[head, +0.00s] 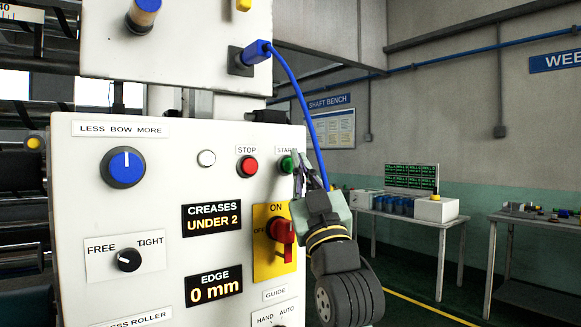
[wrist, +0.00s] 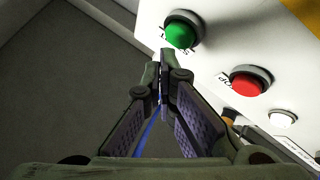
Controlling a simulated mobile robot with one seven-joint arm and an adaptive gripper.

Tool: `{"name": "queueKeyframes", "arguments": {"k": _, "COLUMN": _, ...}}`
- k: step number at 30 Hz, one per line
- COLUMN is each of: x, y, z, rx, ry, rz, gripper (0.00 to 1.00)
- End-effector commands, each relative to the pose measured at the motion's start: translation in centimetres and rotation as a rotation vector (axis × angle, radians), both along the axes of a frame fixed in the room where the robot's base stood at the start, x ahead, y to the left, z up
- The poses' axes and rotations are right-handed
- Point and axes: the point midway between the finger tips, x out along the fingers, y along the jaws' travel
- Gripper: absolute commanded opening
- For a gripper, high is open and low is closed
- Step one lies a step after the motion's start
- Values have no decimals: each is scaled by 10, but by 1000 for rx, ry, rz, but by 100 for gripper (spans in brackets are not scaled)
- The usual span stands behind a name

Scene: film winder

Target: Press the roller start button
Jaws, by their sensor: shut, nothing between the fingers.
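The green start button (head: 287,164) is at the upper right of the white control panel (head: 75,240), under a partly covered START label. In the wrist view the green button (wrist: 181,33) shows just above and right of my fingertips. My gripper (head: 301,160) is shut and empty beside the green button, at the panel's right edge. In the wrist view the closed fingertips of my gripper (wrist: 163,60) appear close to the button; I cannot tell whether they touch it. The red stop button (head: 247,166) is left of the green one and shows in the wrist view (wrist: 250,83).
A red rotary switch (head: 281,232) on a yellow plate (head: 272,264) sits below the start button. A blue cable (head: 295,86) hangs from the upper box behind my gripper. A blue knob (head: 124,166) and white button (head: 206,158) are further left. Benches (head: 408,220) stand behind at right.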

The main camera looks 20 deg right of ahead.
Motion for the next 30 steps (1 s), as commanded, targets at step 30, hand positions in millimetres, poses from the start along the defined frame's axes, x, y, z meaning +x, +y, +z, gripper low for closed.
{"name": "queueKeyframes", "arguments": {"k": 30, "x": -47, "y": -17, "z": 0, "rx": 0, "ry": -1, "rz": 0, "gripper": 0}}
